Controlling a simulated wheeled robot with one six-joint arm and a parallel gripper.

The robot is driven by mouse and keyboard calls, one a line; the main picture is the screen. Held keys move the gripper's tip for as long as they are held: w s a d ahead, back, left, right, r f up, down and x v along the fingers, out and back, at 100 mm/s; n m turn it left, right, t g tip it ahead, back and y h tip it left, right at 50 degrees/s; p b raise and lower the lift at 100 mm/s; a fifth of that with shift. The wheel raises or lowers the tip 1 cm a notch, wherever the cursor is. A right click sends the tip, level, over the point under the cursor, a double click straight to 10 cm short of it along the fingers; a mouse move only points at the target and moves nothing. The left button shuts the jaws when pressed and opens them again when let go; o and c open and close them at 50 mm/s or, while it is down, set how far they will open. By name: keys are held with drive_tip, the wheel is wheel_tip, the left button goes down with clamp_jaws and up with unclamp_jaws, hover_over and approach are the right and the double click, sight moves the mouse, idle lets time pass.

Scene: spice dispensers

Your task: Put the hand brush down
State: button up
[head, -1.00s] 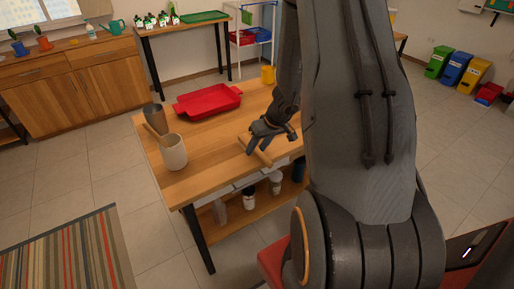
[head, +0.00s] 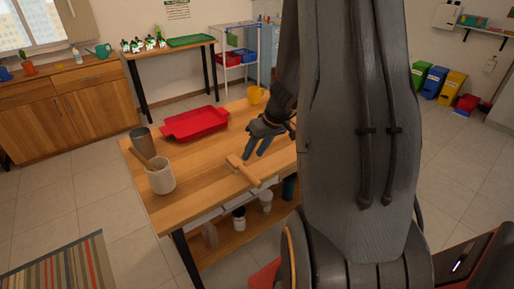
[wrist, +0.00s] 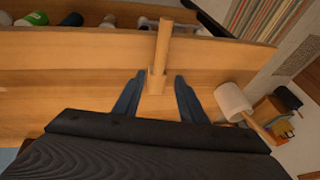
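The hand brush (head: 243,170), a pale wooden piece with a handle, lies on the wooden table (head: 205,192) near its front edge. In the wrist view the brush (wrist: 161,45) has its handle pointing toward the table edge, and its near end lies ahead of and between the fingertips. The brush's underside is hidden.
A red tray (head: 195,124) lies toward the back of the table. A cream cup (head: 160,176) and a brown cup (head: 142,142) stand at the left, a yellow mug (head: 256,95) at the far back. Several containers stand on the shelf below. The table between tray and brush is clear.

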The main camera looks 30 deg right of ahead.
drive_tip(key=s+a+r+g+h, duration=0.1)
drive_tip(key=s+a+r, duration=0.3)
drive_tip(key=a, duration=0.6)
drive_tip(key=s+a+r+g+h, duration=0.1)
drive_tip(key=s+a+r, duration=0.3)
drive_tip(key=s+a, duration=0.4)
drive_tip(key=shift+s+a+r, duration=0.4)
drive_tip(key=shift+a, duration=0.45)
drive_tip(key=shift+f+g+b, duration=0.3)
drive_tip(key=shift+f+b, duration=0.35)
drive_tip(key=shift+f, duration=0.05)
drive_tip(key=shift+o, duration=0.5)
